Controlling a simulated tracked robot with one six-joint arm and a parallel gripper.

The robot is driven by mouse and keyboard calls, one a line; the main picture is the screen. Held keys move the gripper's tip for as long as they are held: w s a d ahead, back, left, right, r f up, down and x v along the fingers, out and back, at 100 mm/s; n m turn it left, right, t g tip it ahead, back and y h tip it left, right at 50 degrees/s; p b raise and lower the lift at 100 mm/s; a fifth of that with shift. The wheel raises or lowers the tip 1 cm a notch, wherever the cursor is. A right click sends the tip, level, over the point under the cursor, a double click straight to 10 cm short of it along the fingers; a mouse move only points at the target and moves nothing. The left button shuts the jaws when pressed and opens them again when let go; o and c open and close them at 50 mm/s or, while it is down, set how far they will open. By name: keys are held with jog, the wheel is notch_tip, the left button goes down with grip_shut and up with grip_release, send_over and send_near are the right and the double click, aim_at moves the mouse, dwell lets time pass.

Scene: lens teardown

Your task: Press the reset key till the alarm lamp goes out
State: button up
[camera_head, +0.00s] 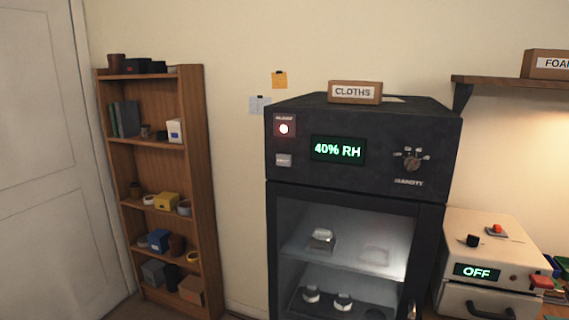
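A dark cabinet (289,188) stands at the centre right. The alarm lamp (284,128) sits at the upper left of its front panel, on a small red plate; its round centre glows bright white. To the right a green display (338,150) reads "40% RH", with a humidity dial (412,158) further right. My gripper is not in view.
A box marked CLOTHS (355,92) stands on the cabinet top. A glass door (345,270) shows shelves with several metallic parts. A beige device (492,240) reading OFF is at right. A wooden bookshelf (205,180) stands left.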

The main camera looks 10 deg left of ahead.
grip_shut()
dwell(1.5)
